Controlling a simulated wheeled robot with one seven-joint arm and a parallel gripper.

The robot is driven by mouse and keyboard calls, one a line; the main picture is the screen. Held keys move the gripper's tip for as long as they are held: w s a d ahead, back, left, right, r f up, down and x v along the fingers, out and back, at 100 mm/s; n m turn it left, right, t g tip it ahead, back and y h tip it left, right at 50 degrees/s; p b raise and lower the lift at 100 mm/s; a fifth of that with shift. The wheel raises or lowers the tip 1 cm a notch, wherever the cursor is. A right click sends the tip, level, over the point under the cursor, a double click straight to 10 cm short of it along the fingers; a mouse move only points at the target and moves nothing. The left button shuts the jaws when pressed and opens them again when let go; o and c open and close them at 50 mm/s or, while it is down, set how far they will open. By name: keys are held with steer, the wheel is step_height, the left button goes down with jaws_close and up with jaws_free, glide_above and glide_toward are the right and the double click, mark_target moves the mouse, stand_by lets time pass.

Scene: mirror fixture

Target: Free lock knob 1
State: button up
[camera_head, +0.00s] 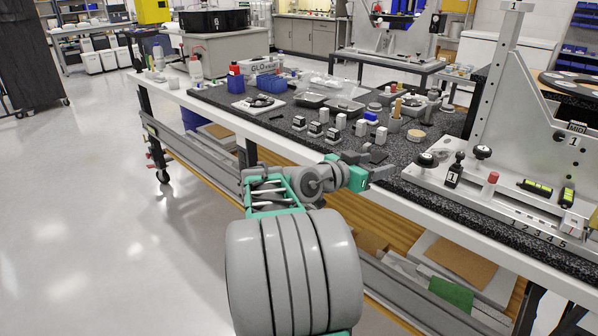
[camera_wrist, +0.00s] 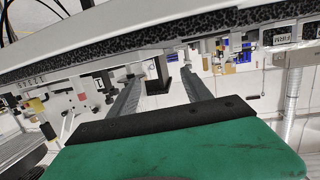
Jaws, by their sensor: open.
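The mirror fixture (camera_head: 500,195) stands at the right in the head view, a pale metal base with an upright plate. Round black knobs sit on it, one at the left end (camera_head: 427,160) and one farther right (camera_head: 482,152). A dark upright part (camera_head: 453,172) with a white "1" near its foot stands between them. I cannot tell for certain which is lock knob 1. My gripper (camera_head: 380,164) is open and empty, left of the fixture and apart from the knobs. In the wrist view my gripper (camera_wrist: 161,82) shows two spread fingers, with a dark block (camera_wrist: 160,72) beyond them.
The black speckled tabletop (camera_head: 285,128) carries several small blocks, jars and trays left of the fixture. Its white front edge (camera_head: 420,193) runs close to my arm.

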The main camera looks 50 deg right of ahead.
steer(key=w+a+f+n+t+y+p, duration=0.2)
steer(key=w+a+n+t+y+p, duration=0.2)
steer(key=w+a, duration=0.8)
steer(key=a+n+t+p, duration=0.1)
steer(key=n+t+p, duration=0.1)
steer(key=p, duration=0.1)
steer(key=shift+w+a+f+y, duration=0.35)
steer(key=shift+w+y, duration=0.05)
